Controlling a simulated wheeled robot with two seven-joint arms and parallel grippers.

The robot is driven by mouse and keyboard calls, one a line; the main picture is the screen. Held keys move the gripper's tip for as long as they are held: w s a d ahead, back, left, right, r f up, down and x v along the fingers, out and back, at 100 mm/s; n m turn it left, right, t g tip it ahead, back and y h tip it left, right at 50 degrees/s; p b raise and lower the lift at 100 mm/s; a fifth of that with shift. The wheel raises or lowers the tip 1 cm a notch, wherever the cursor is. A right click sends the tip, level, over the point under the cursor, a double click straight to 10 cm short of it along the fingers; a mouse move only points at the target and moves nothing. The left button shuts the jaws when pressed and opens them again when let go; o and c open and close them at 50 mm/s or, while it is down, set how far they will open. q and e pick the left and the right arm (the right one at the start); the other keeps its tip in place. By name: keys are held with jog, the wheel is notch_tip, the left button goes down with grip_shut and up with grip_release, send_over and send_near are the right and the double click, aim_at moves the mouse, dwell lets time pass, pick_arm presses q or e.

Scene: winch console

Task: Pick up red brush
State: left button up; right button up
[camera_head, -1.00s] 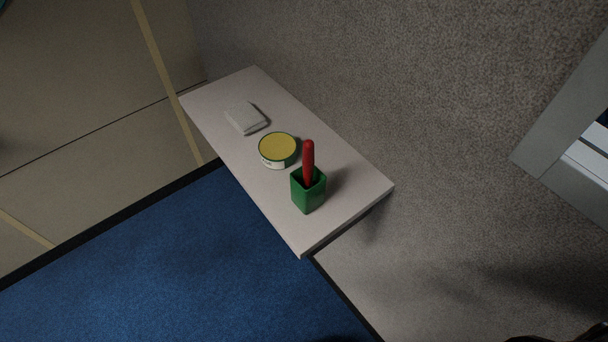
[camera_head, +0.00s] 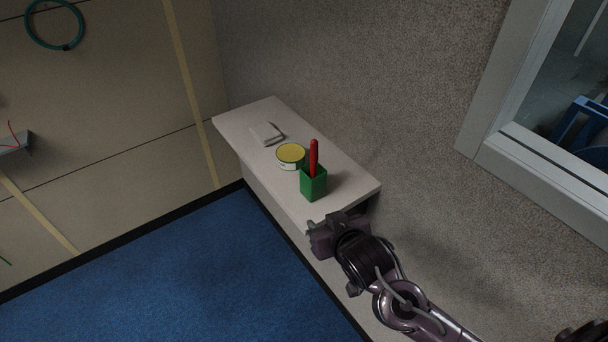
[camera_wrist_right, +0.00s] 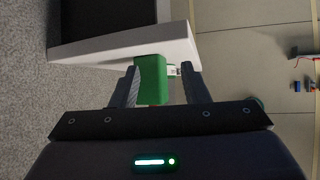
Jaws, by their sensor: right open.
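The red brush (camera_head: 314,156) stands upright in a green square holder (camera_head: 313,186) near the front end of a white shelf. Only its red upper part shows; the rest is hidden inside the holder. My right gripper (camera_head: 325,226) is at the shelf's near end, just short of the holder. In the right wrist view, the green holder (camera_wrist_right: 152,80) appears between the spread fingers of the right gripper (camera_wrist_right: 158,88), with nothing held. My left gripper is not in view.
The white shelf (camera_head: 240,124) runs along a grey textured wall. A framed window (camera_head: 490,140) is at right. Blue floor (camera_head: 200,270) is clear.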

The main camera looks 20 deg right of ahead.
aim_at(316, 157)
jog(key=w+r+t, duration=0.2)
jog(key=r, duration=0.1)
jog(key=w+d+r+t+y, duration=0.1)
jog(key=w+r+t, duration=0.1)
jog(key=r, duration=0.1)
jog(key=w+r+t, duration=0.2)
jog(key=r, duration=0.1)
jog(key=shift+w+d+n+y, duration=0.25)
jog(key=shift+d+n+y, duration=0.05)
jog(key=shift+y, duration=0.1)
jog(key=w+b, duration=0.1)
jog(key=w, duration=0.3)
jog(key=w+f+b, duration=0.1)
jog(key=w, duration=0.1)
jog(key=shift+a+b, duration=0.25)
jog(key=shift+b, duration=0.05)
jog(key=shift+w+a, duration=0.1)
jog(key=shift+w, duration=0.2)
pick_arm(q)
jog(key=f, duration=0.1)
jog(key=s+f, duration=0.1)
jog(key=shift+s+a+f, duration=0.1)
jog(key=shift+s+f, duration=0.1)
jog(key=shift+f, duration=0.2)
pick_arm(e)
jog(key=shift+c, duration=0.2)
jog(key=shift+s, duration=0.1)
jog(key=shift+c, duration=1.2)
grip_shut()
